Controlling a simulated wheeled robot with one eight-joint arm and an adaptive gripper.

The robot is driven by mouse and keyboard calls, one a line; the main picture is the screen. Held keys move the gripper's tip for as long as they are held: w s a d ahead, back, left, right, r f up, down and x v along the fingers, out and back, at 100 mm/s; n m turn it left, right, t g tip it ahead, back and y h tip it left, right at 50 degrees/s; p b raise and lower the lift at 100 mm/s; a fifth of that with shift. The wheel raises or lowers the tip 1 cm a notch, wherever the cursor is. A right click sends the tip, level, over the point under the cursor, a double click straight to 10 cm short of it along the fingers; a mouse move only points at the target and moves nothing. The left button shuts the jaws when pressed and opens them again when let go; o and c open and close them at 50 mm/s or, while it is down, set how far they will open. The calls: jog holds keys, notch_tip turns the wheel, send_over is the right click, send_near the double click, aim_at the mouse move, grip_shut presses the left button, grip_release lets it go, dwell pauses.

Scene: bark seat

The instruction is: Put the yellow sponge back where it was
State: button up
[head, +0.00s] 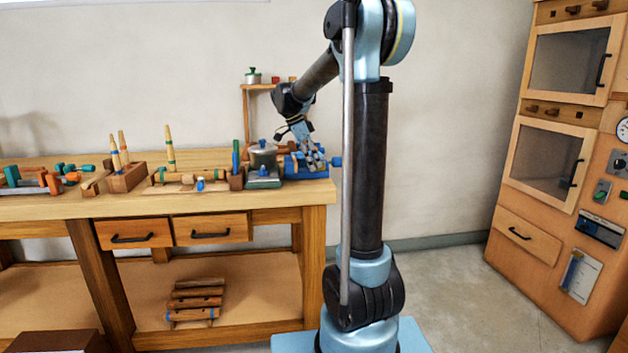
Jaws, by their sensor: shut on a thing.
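My gripper (317,163) is small in the head view, low over the right end of the wooden workbench (270,199). It points down beside a blue vise-like tool (291,168) and overlaps it in the picture. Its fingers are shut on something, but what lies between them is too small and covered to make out. I see no yellow sponge clearly anywhere in the view. Whether the gripper touches the blue tool I cannot tell.
A dark grey and green device (263,166) stands close left of my gripper. Pegs in a wooden block (126,178) and several clamps stand farther left. A small shelf (246,112) is behind. A wooden cabinet (565,150) stands at right, with clear floor before it.

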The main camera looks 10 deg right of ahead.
jog(key=shift+d+f, duration=0.1)
jog(key=shift+f, duration=2.85)
jog(key=o, duration=0.9)
jog(key=shift+o, duration=0.2)
